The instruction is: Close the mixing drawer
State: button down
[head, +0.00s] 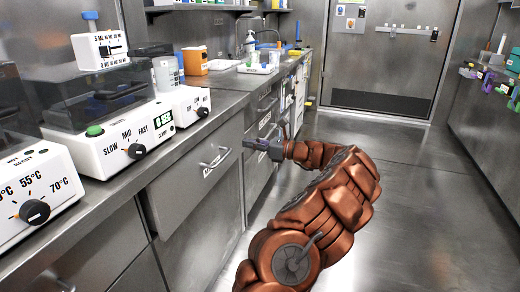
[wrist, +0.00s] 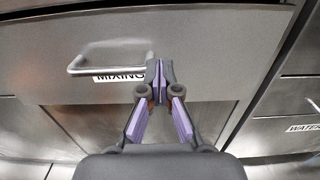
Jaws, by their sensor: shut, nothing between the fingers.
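The mixing drawer (head: 185,190) is a grey metal front under the left counter, with a bar handle and a label. It appears to stand out somewhat from the cabinet. In the wrist view the drawer front (wrist: 215,50) fills the upper middle, with its handle (wrist: 110,55) and MIXING label (wrist: 120,76) left of the fingers. My gripper (head: 248,143) is shut and empty, in front of the drawer's right side. Its purple-padded fingertips (wrist: 158,72) are together just right of the handle. I cannot tell whether they touch the front.
The counter (head: 225,98) above carries a mixer with a SLOW/MID/FAST dial (head: 135,145) and bottles. A drawer with a WATER label (wrist: 304,128) is at the right in the wrist view. The floor (head: 400,180) to the right is clear.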

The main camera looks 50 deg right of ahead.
aim_at(222, 138)
jog(key=b+x, duration=0.2)
jog(key=x, duration=0.4)
jog(key=shift+w+a+f, duration=0.15)
jog(key=shift+w, duration=0.15)
jog(key=shift+w+a+b, duration=0.2)
jog(key=shift+w+b, duration=0.25)
jog(key=shift+w, duration=0.2)
jog(key=shift+r, duration=0.2)
